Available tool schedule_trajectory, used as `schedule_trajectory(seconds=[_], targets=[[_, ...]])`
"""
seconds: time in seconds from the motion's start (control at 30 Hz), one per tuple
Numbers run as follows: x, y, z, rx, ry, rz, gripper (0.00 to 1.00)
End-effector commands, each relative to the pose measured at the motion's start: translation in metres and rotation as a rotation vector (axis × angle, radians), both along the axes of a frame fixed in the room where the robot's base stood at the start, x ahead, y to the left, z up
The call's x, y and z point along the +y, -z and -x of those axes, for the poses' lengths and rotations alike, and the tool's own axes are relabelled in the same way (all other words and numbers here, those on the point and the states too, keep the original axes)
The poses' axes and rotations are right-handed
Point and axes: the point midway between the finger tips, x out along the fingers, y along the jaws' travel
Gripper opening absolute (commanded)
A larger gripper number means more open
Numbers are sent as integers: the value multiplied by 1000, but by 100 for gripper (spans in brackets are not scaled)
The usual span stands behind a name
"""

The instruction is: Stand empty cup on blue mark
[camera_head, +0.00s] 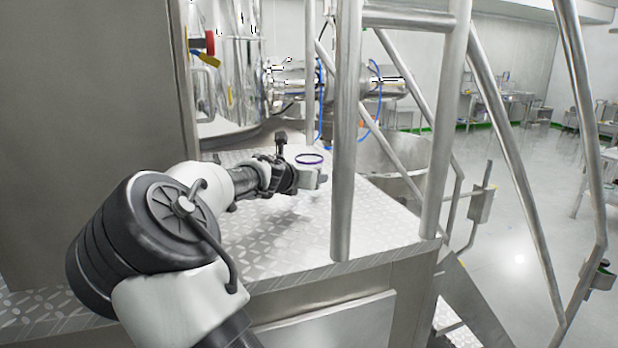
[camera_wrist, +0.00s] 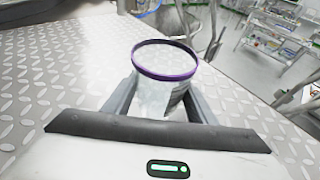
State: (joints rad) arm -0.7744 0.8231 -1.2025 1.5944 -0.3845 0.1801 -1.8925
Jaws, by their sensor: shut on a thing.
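A clear, see-through cup with a dark purple rim (camera_wrist: 165,61) sits between the fingers of my gripper (camera_wrist: 160,100) in the wrist view. I see no contents in it. My gripper is shut on the cup, with a finger on each side of its wall. In the head view the purple rim of the cup (camera_head: 309,158) shows at my gripper (camera_head: 312,178), above the far part of the metal platform. The cup looks roughly upright. I cannot tell whether its base touches the platform. I do not make out a blue mark in either view.
The tread-plate platform (camera_head: 290,235) is largely bare. Steel railing posts (camera_head: 347,130) stand close to the right of my gripper. A large steel vessel (camera_head: 232,70) with pipework and a blue hose (camera_head: 320,100) stands behind. Stairs drop off at the right.

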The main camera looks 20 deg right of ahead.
Motion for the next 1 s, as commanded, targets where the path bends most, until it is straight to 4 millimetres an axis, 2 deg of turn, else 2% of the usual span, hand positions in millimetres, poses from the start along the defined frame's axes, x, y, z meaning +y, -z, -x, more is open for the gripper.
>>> schedule_trajectory(seconds=[0.27, 0.3, 0.4, 0.77, 0.87, 1.0], targets=[[0, 2, 0, -2, 1, -1, 0], [0, 2, 0, -3, 1, -1, 53], [0, 1, 0, -2, 1, -1, 70], [0, -4, 0, -2, 1, -1, 70], [9, -6, 7, -3, -2, -1, 70], [28, -15, 27, -2, -5, -2, 70]])
